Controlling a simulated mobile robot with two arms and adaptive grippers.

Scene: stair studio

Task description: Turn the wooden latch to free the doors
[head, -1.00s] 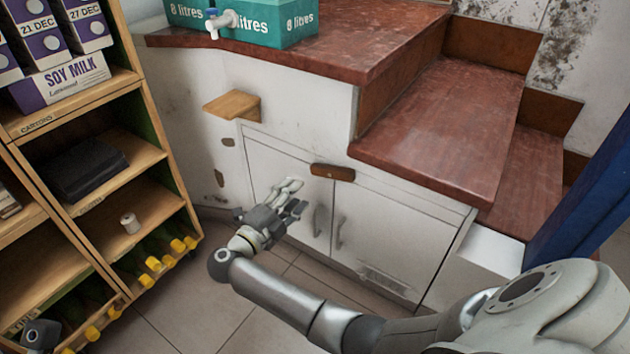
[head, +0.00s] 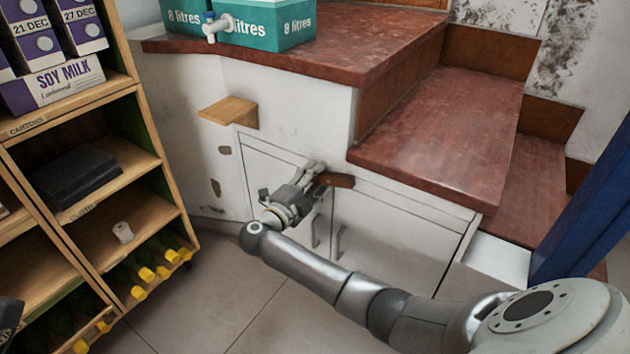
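The gripper covers part of the left door and the latch's left end. Only a dark part, apparently my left gripper (head: 9,314), shows at the lower left edge.
A red-brown counter (head: 330,45) and steps (head: 450,125) overhang the cabinet. A shelf unit (head: 150,160) stands at left, and a blue post (head: 590,215) at right. Floor before the doors is clear.

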